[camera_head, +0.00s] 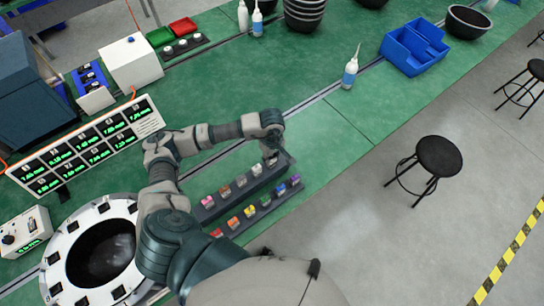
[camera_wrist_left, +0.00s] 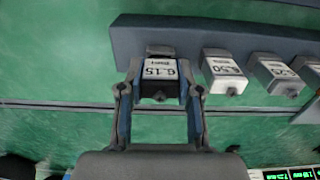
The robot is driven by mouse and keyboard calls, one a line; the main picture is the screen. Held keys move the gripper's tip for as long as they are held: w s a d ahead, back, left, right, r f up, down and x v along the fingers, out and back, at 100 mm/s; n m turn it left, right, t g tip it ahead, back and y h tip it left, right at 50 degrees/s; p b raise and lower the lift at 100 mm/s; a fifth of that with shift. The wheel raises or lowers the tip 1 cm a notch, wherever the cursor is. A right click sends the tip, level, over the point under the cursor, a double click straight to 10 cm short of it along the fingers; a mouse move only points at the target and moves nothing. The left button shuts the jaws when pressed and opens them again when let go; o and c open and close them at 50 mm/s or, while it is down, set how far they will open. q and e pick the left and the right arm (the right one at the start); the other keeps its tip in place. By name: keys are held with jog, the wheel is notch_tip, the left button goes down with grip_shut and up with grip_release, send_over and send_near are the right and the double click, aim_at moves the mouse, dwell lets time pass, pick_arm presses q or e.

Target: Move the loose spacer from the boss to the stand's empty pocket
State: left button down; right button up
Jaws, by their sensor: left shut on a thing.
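My left gripper (camera_head: 269,153) is at the far right end of the upper row of the dark grey stand (camera_head: 287,162). In the left wrist view the gripper (camera_wrist_left: 158,85) is shut on a light grey spacer (camera_wrist_left: 160,70) labelled 6.15. The spacer is at the left end of the stand (camera_wrist_left: 250,36), against its edge; I cannot tell whether it is fully seated. Another spacer (camera_wrist_left: 224,68), labelled 6.50, sits to its right, with more in line beyond it. I cannot make out the boss for certain. My right gripper is not in view.
A white ring (camera_head: 55,258) with a dark centre and a panel of green readouts (camera_head: 85,147) lie to the left. A white bottle (camera_head: 350,72) and blue bins (camera_head: 412,48) are farther back. Green table is clear right of the stand.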

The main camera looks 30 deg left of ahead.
pick_arm(q)
jog(key=shift+f+b, duration=0.3)
jog(key=shift+f, duration=0.1)
jog(key=c, duration=0.7)
grip_release()
jog(key=shift+r, duration=0.1)
notch_tip(320, 180, up, 12)
jog(key=shift+f, duration=0.15)
